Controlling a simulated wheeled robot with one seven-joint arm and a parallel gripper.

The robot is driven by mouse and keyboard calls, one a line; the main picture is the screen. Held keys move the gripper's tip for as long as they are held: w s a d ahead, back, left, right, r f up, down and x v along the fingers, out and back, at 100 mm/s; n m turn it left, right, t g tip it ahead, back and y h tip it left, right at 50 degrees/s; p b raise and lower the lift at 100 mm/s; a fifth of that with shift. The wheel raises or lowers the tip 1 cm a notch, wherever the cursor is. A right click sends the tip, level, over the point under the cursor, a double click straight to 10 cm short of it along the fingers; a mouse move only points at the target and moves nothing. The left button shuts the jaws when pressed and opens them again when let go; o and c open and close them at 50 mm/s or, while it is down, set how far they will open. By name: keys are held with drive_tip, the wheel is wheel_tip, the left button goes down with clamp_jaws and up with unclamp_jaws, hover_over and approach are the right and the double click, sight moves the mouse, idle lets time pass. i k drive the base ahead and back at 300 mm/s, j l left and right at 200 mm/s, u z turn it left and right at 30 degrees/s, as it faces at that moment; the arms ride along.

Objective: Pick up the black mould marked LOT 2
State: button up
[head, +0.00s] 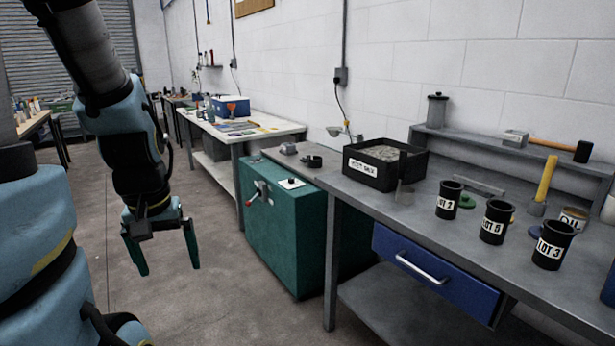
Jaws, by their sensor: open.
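The black mould marked LOT 2 (449,199) stands upright on the grey workbench (398,212), the leftmost of three similar black cups. The mould marked LOT 5 (495,221) stands to its right, and the mould marked LOT 3 (553,246) further right and nearer the front edge. Each has a white label. My gripper (168,270) hangs at the left over the floor, fingers pointing down, open and empty. It is well away from the bench and the moulds.
A black box (370,174) of grey material stands left of LOT 2. Behind the moulds are a yellow-handled tool (544,184), an oil can (573,219) and a raised shelf (470,140). A green cabinet (283,237) stands between my gripper and the bench. The floor aisle is clear.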

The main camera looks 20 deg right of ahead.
sight(451, 191)
drive_tip(key=i+l+z, duration=0.15)
drive_tip(key=i+z, duration=0.7)
drive_tip(key=i, duration=0.15)
drive_tip(key=i+l+z, duration=0.25)
drive_tip(key=i+l, duration=0.15)
drive_tip(key=i, duration=0.15)
